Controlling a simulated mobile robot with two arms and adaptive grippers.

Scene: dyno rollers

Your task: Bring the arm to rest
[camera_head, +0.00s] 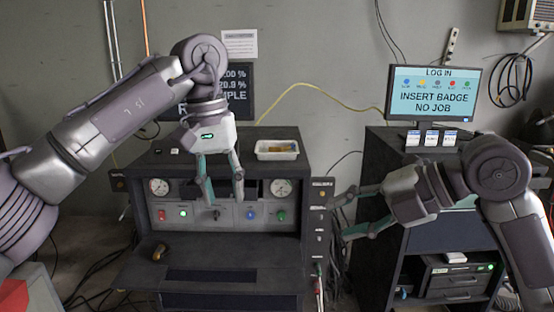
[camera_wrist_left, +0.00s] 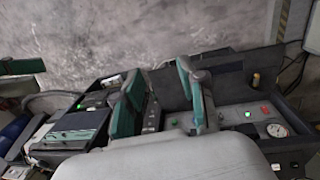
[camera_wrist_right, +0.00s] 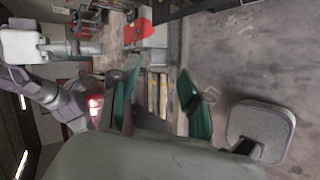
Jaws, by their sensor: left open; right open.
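My left gripper (camera_head: 222,196) hangs down in front of the dark machine's panel in the head view, with its teal fingers apart and nothing between them. In the left wrist view its fingers (camera_wrist_left: 165,105) show in front of the machine. My right gripper (camera_head: 343,212) is at the right in the head view, pointing left, beside the dark cabinet. Its fingers are spread and empty. In the right wrist view its teal fingers (camera_wrist_right: 160,105) stand apart over a blurred background.
The dark machine (camera_head: 215,258) has gauges, buttons and a lower shelf with a small brownish item (camera_head: 159,252). A white tray (camera_head: 277,150) sits on its top. A monitor (camera_head: 433,93) and several white cards stand on the cabinet (camera_head: 375,150). A red object (camera_head: 14,296) is at lower left.

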